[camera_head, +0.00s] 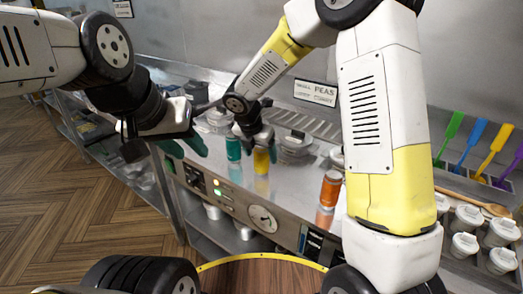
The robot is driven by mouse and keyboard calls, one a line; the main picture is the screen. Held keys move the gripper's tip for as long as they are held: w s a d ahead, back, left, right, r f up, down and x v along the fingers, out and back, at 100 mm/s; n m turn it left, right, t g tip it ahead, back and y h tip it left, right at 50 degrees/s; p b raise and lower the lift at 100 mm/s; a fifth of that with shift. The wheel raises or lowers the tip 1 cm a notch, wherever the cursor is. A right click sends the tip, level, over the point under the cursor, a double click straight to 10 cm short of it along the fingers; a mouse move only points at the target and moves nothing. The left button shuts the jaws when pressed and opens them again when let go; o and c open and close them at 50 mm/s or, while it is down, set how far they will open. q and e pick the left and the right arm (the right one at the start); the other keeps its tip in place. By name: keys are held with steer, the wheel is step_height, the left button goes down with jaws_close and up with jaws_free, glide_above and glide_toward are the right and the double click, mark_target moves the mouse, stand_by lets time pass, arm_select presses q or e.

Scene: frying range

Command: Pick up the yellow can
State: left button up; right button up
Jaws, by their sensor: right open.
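The yellow can (261,163) stands upright on the steel counter, its top partly hidden by my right gripper. My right gripper (258,146) is open and reaches down at the can's top; I cannot tell whether its fingers touch the can. My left gripper (184,147), with teal fingertips set apart, is open and empty near the counter's front edge, left of the cans.
A teal can (233,149) stands close to the left of the yellow can. An orange can (330,189) stands to the right, beside my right arm. Lidded containers (295,145) stand behind. Coloured utensils (468,141) and white-lidded pots (464,245) are at far right.

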mark_target(263, 160)
steer(key=x, duration=0.5)
steer(key=shift+w+r, duration=0.15)
steer(key=shift+w, duration=0.1)
jaws_close()
